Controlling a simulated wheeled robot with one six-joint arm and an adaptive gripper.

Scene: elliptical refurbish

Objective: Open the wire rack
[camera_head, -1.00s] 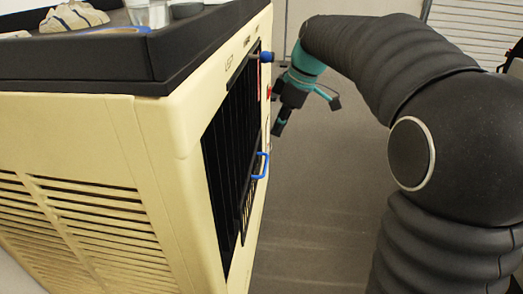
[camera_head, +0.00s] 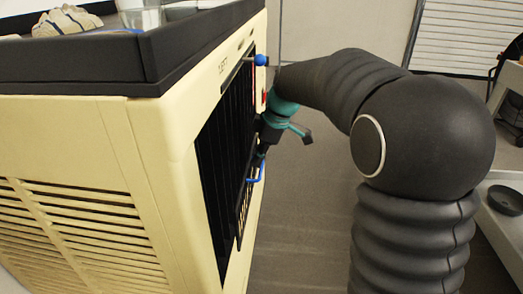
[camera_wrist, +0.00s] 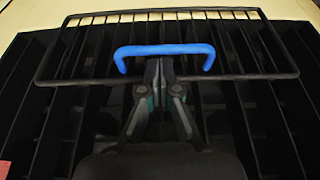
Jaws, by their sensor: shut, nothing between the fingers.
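The wire rack (camera_head: 243,205) is a black wire frame on the front of a cream cabinet, over its dark slatted opening. It also shows in the wrist view (camera_wrist: 262,75), where it looks tilted relative to the slats behind it. Its blue handle (camera_head: 262,172) is a U-shaped bar, seen large in the wrist view (camera_wrist: 165,49). My gripper (camera_wrist: 159,64) is shut and empty, with its fingertips at the middle of the handle, within its loop. Whether they touch the bar I cannot tell. In the head view my gripper (camera_head: 262,152) is partly hidden behind the handle.
The cream cabinet (camera_head: 150,150) fills the left, with a dark tray top (camera_head: 85,70) carrying small items. A blue knob (camera_head: 261,60) sticks out near its upper front edge. Grey floor (camera_head: 310,215) is open before it. A table with a black dish (camera_head: 506,200) stands at right.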

